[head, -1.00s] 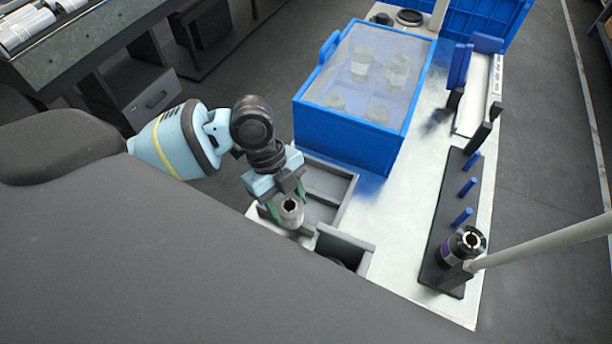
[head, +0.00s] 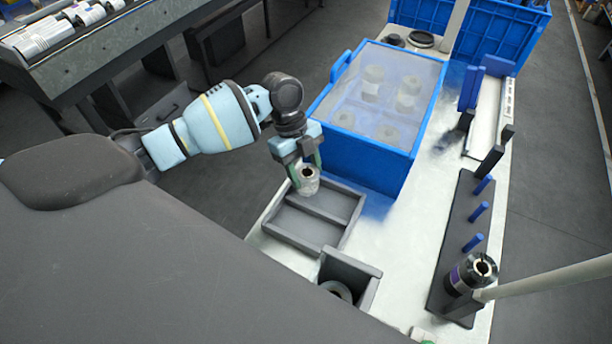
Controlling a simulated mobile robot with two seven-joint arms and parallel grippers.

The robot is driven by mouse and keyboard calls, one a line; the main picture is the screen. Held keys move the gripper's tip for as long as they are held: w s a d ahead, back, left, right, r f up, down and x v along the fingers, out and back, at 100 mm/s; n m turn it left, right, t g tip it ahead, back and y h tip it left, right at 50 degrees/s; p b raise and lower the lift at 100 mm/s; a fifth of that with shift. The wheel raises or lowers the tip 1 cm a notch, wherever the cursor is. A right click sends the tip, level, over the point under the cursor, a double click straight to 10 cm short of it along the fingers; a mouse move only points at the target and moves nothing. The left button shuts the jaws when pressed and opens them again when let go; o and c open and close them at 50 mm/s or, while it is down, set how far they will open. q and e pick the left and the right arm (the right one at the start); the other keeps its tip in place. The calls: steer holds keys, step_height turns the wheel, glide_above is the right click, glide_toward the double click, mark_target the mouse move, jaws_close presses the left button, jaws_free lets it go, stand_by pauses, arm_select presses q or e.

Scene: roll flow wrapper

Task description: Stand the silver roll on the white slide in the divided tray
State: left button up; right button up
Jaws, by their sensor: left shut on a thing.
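My left gripper (head: 308,172) is shut on the silver roll (head: 307,182), a short upright cylinder with a dark hole in its top. It holds the roll at the far left corner of the grey divided tray (head: 288,236), over the far compartment. I cannot tell whether the roll touches the tray floor. A divider (head: 314,208) splits the tray, and its visible compartments look empty. The white slide (head: 484,122) at the far right of the table is bare.
A blue crate (head: 362,151) with a clear lid and several rolls inside stands just behind the tray. A dark box (head: 366,283) with a roll in it is in front. At right, a dark pegged rack (head: 450,235) holds a black roll (head: 474,272).

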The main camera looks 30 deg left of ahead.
mark_target(306, 178)
arm_select(q)
steer(key=shift+w+a, duration=0.15)
steer(key=shift+w, duration=0.3)
steer(key=shift+s+f, duration=0.1)
steer(key=shift+f, duration=1.65)
steer(key=shift+f, duration=0.2)
steer(key=o, duration=1.1)
steer(key=shift+c, duration=0.2)
steer(key=v, duration=1.2)
steer(key=shift+r, duration=0.2)
